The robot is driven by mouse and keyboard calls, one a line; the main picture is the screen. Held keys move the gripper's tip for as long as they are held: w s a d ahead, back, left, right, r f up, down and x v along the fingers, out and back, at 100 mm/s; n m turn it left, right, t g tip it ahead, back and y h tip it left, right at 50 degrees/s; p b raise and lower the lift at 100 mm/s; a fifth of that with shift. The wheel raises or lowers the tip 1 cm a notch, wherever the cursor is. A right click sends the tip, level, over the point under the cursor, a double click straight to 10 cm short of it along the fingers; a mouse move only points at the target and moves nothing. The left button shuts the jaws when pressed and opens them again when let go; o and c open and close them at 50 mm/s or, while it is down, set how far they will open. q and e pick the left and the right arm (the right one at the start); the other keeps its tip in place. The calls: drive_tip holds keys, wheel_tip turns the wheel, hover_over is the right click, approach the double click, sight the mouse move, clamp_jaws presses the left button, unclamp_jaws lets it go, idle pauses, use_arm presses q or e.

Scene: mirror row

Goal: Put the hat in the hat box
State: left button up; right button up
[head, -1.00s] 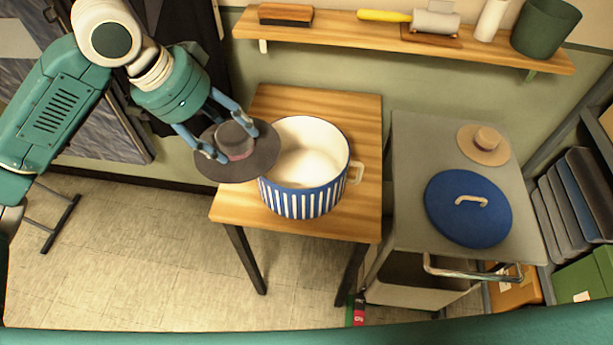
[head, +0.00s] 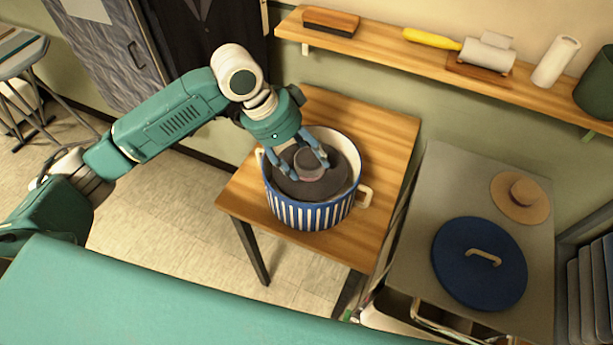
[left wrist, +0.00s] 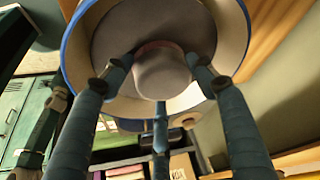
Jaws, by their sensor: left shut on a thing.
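The grey-brown hat (head: 302,180) with a wide brim and pinkish band is at the mouth of the hat box (head: 305,214), a round blue-and-white striped box with a cream inside. My left gripper (head: 309,165) is shut on the crown of the hat from above. In the left wrist view the fingers (left wrist: 162,70) grip the crown, and the brim lies within the box rim (left wrist: 236,40). How deep the hat sits is hard to tell. The blue lid (head: 478,265) with a cream handle lies on the grey cabinet at the right. My right gripper is not in view.
The box stands on a wooden table (head: 386,150). A small tan hat (head: 520,197) lies on the grey cabinet (head: 440,185) beyond the lid. A wall shelf (head: 400,58) above holds a brush, a yellow-handled tool, a white roll and a green bin.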

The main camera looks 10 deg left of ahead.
sight(308, 169)
use_arm(q)
drive_tip(key=f, duration=0.4)
drive_tip(key=shift+d+f, duration=0.15)
drive_tip(key=shift+d, duration=0.15)
drive_tip(key=shift+f, duration=0.25)
wheel_tip(308, 169, down, 4)
drive_tip(key=shift+a+r+p, duration=0.1)
drive_tip(key=shift+r+p, duration=0.15)
drive_tip(key=shift+p, duration=0.35)
drive_tip(key=shift+f, duration=0.25)
drive_tip(key=o, duration=0.9)
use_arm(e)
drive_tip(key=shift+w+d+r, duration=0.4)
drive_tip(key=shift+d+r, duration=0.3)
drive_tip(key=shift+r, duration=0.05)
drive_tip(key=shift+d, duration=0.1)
